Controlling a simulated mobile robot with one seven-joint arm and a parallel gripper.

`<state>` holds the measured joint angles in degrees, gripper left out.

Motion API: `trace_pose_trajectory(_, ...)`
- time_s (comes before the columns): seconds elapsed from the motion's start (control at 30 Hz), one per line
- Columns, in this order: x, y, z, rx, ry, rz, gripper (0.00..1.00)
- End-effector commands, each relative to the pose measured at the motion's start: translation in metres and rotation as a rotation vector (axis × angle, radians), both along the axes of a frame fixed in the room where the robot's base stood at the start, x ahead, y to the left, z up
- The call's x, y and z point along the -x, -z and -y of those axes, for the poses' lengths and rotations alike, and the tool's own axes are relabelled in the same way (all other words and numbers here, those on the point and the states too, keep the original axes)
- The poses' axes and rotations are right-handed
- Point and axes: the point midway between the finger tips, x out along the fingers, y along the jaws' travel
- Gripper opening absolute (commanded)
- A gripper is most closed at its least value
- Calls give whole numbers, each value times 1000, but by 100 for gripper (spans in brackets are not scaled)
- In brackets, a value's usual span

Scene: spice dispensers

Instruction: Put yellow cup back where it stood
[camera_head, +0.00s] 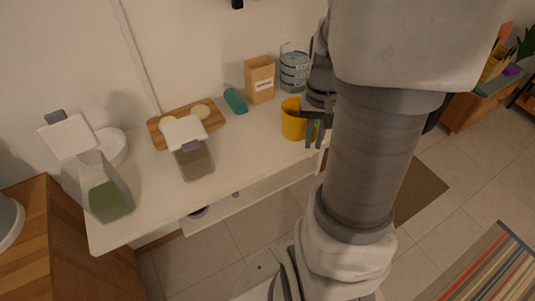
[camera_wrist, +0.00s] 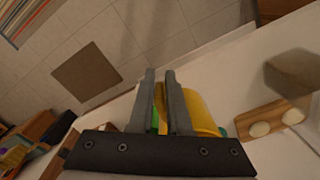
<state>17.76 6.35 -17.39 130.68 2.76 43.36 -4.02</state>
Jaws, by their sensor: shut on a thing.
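The yellow cup (camera_head: 292,121) is at the right part of the white table (camera_head: 245,145), and it also shows in the wrist view (camera_wrist: 201,112). My gripper (camera_head: 315,138) is at the cup's right side, with its fingers pointing down. In the wrist view the fingers (camera_wrist: 160,76) are close together, shut on the cup's wall. The cup looks upright and at or near table height; I cannot tell whether its base touches the table. My gripper and arm hide part of its right side.
A wooden board (camera_head: 213,115) and two dispensers, brown-filled (camera_head: 194,160) and green-filled (camera_head: 108,198), are further left. The table's front edge is close to the cup.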

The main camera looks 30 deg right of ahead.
Motion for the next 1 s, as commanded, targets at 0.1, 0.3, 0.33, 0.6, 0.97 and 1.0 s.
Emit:
trace_pose_trajectory(0.1, 17, 9, 6, -1, 44, 3, 0)
trace_pose_trajectory(0.3, 10, 21, -5, -2, 54, -2, 0)
trace_pose_trajectory(0.33, 5, 25, -9, -2, 52, -1, 0)
trace_pose_trajectory(0.6, -42, 62, -49, -1, 52, -2, 0)
trace_pose_trajectory(0.97, -65, 90, -69, -1, 59, 0, 0)
trace_pose_trajectory(1.0, -65, 97, -69, -2, 59, -3, 0)
